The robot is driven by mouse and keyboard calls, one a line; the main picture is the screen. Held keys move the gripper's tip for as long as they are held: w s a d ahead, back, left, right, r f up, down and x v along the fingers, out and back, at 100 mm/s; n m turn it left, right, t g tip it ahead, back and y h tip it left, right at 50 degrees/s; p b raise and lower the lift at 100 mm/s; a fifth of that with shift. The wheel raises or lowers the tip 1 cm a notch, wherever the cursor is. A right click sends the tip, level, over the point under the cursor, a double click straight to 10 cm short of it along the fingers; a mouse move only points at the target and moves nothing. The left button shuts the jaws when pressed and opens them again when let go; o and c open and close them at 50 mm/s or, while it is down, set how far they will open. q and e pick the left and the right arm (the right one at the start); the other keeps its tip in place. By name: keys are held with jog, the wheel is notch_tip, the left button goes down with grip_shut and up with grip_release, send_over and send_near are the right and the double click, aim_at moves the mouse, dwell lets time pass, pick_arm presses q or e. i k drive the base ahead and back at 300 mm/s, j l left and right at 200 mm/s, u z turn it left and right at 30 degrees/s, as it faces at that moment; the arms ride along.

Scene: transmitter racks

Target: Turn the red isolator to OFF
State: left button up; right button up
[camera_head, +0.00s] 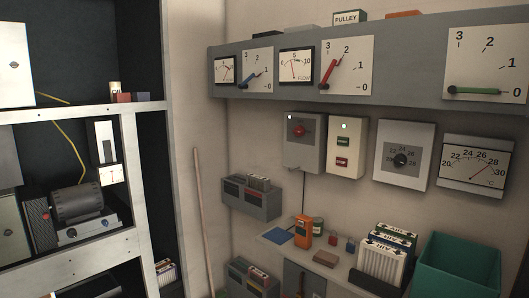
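The red isolator (299,131) is a small red rotary knob on the front of a grey wall box (304,152). The box hangs under the long grey panel, left of a white box with two push buttons. A small pale lamp shows at the box's upper left. The knob is too small to read its setting, and I cannot read any OFF mark. Neither of my grippers is in this view.
A white start and stop box (345,150) and a grey dial box (403,155) hang to the right. Below stand a shelf with an orange device (304,231), filter packs (386,260) and a green bin (456,266). A pole (203,220) leans at left.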

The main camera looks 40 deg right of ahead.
aim_at(299, 131)
jog(key=z, duration=1.6)
jog(key=i, duration=0.2)
jog(key=j, duration=0.1)
